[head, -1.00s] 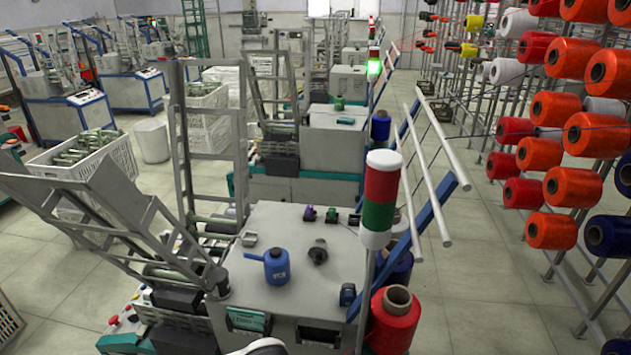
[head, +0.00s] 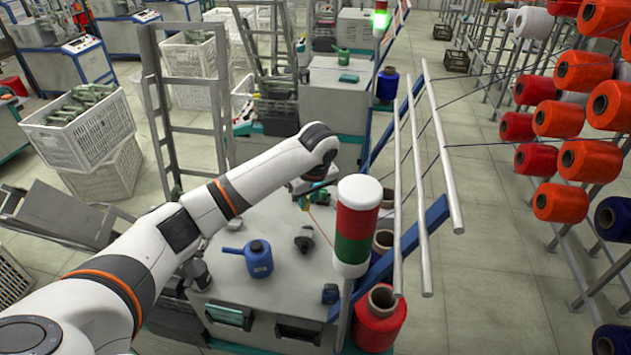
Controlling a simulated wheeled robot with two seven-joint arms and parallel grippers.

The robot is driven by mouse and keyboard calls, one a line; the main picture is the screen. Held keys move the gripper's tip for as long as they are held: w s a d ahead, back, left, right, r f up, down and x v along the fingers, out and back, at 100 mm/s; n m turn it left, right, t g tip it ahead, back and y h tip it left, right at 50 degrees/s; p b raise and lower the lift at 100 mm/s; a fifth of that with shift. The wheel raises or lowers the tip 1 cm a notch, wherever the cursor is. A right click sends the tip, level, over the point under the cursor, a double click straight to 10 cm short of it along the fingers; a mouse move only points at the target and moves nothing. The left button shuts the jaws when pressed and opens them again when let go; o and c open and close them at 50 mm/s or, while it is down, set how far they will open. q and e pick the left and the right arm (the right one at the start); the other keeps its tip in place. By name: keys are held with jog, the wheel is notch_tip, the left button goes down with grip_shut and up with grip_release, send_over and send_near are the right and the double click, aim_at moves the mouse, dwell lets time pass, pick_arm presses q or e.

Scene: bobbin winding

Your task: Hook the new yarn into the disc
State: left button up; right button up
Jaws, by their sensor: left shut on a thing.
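My left arm reaches in from the lower left over the machine top (head: 230,285). Its left gripper (head: 316,186) is above the back of that top, just left of the signal tower. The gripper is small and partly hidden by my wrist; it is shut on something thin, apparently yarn. A fine red yarn (head: 321,228) runs down from near the gripper, past a small dark fitting (head: 305,240). Small green parts (head: 319,197) sit close below the gripper. I cannot make out the disc clearly. My right gripper is not in view.
A blue oil can (head: 258,260) stands on the machine top. The red, green and white signal tower (head: 356,225) rises at its right, beside a red yarn cone (head: 380,318). White slanted rails (head: 440,150) and a rack of orange spools (head: 585,160) stand further right.

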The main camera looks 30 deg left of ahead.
aim_at(309, 208)
pick_arm(q)
jog(key=shift+w+a+r, duration=0.15)
jog(key=shift+w+r, duration=0.2)
jog(key=shift+w, duration=0.1)
jog(key=shift+n, duration=0.3)
jog(key=shift+f, duration=0.3)
notch_tip(309, 208, down, 6)
jog(key=shift+s+r, duration=0.15)
jog(key=shift+r, duration=0.05)
jog(key=shift+f, duration=0.1)
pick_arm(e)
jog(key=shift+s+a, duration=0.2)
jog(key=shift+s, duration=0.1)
pick_arm(q)
jog(key=shift+s, duration=0.1)
jog(key=shift+s+d, duration=0.1)
jog(key=shift+d, duration=0.1)
jog(key=shift+f, duration=0.1)
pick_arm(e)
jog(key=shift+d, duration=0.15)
